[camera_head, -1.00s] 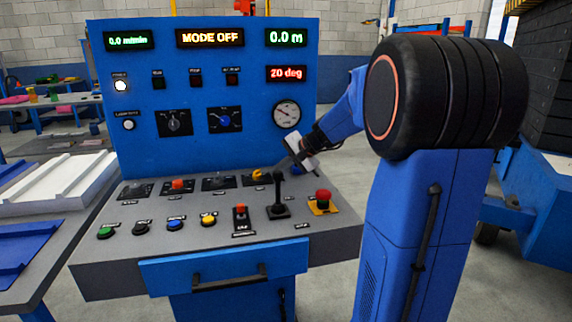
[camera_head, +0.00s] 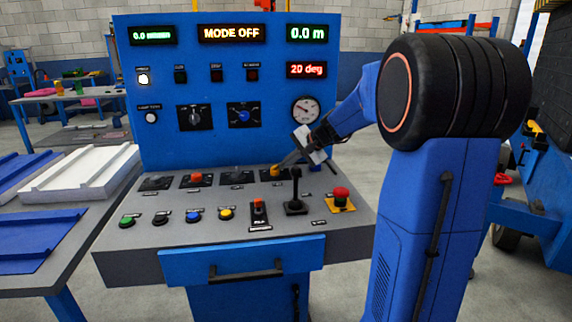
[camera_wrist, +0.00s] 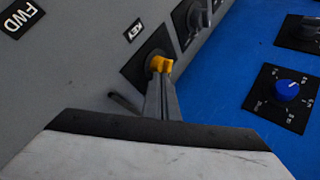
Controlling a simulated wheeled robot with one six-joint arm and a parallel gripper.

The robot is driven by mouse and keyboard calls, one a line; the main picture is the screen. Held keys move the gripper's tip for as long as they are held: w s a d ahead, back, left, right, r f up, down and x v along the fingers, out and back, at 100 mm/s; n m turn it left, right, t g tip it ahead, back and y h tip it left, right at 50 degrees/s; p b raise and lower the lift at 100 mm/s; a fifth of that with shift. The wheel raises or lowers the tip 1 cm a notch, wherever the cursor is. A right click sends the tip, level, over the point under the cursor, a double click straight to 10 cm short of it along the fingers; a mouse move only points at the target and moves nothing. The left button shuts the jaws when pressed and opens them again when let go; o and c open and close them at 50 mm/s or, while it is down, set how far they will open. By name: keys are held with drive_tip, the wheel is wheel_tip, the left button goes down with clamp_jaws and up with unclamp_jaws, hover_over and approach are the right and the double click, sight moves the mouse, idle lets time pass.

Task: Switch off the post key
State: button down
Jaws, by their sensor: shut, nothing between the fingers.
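The post key is a yellow key switch (camera_head: 275,170) on a black plate at the back of the sloped grey desk. In the wrist view the yellow key (camera_wrist: 159,64) stands on its black plate beside a label reading KEY. My gripper (camera_head: 285,164) reaches in from the right, its fingertips at the key. In the wrist view my fingers (camera_wrist: 162,85) are together and their tips overlap the key's near side; I cannot tell whether they touch it. The display (camera_head: 231,34) reads MODE OFF.
A black joystick (camera_head: 295,195) and a red emergency button (camera_head: 341,195) stand in front of my gripper on the desk. A red-orange knob (camera_head: 196,178) lies left of the key. The blue upright panel (camera_head: 215,140) with dials rises behind.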

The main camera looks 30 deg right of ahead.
drive_tip(key=shift+w+d+n+g+y, duration=0.2)
drive_tip(key=shift+n+y, duration=0.15)
drive_tip(key=shift+n, duration=0.15)
drive_tip(key=shift+w+d+n+g+y, duration=0.1)
drive_tip(key=shift+n+g+y, duration=0.1)
drive_tip(key=shift+n+y, duration=0.25)
drive_tip(key=shift+w+d+n+g+y, duration=0.1)
drive_tip(key=shift+w+n+g+y, duration=0.25)
drive_tip(key=shift+n, duration=0.4)
drive_tip(key=n+g, duration=0.1)
drive_tip(key=w+n+g+y, duration=0.1)
drive_tip(key=n, duration=0.1)
drive_tip(key=shift+d+n+g+y, duration=0.15)
drive_tip(key=shift+n+g+y, duration=0.1)
drive_tip(key=shift+n, duration=0.05)
drive_tip(key=shift+w+n+g+y, duration=0.3)
drive_tip(key=shift+w+n+g, duration=0.15)
drive_tip(key=shift+n+g, duration=0.45)
drive_tip(key=shift+w, duration=0.4)
